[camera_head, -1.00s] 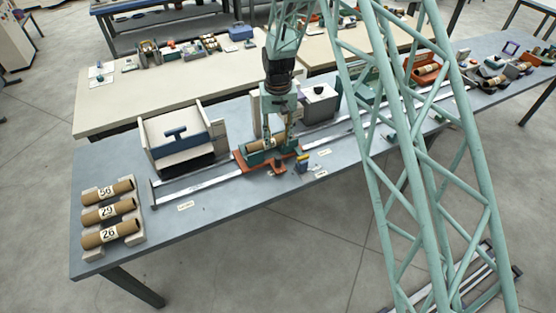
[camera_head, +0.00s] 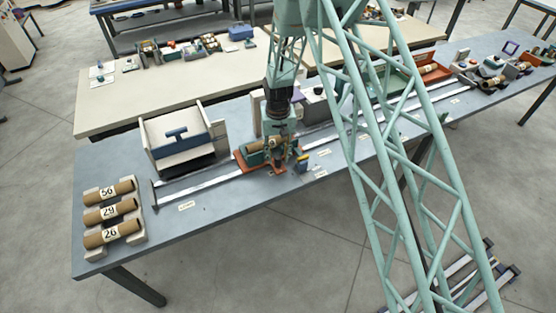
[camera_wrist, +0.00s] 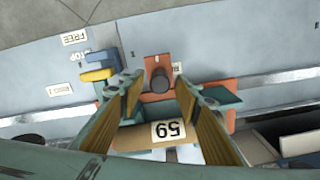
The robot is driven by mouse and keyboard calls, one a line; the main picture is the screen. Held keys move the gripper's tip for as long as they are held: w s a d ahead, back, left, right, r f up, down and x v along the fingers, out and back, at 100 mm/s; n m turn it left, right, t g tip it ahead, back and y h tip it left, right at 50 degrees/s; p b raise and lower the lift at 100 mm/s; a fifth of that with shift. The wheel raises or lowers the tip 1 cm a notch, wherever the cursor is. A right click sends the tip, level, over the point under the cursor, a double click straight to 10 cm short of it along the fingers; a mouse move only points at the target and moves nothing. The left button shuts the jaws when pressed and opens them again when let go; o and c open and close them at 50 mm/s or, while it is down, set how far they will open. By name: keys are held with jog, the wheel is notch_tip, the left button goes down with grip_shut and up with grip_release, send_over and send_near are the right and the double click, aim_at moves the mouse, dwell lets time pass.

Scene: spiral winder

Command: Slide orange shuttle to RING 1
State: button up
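The orange shuttle (camera_head: 246,168) sits on the rail in front of the grey machine parts. It carries a teal cradle with a cardboard tube (camera_head: 258,145) lying in it. In the wrist view the tube (camera_wrist: 140,137) shows the number 59. My gripper (camera_head: 283,165) is low at the shuttle's front side. In the wrist view its two fingers (camera_wrist: 156,85) are apart, with the shuttle's dark round knob (camera_wrist: 160,79) showing between the fingertips. I cannot tell whether either finger touches the knob. The head view largely hides the knob behind my gripper.
A blue and yellow lever (camera_head: 302,158) stands close right of the shuttle, near labels FREE (camera_wrist: 74,39) and STOP (camera_wrist: 82,56). The rail (camera_head: 205,185) is clear to the left. A white box (camera_head: 180,152) stands behind it. Several numbered tubes (camera_head: 110,212) lie far left.

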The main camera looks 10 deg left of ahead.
jog(key=shift+f, duration=1.3)
jog(key=shift+c, duration=0.7)
grip_shut()
jog(key=shift+w, duration=0.1)
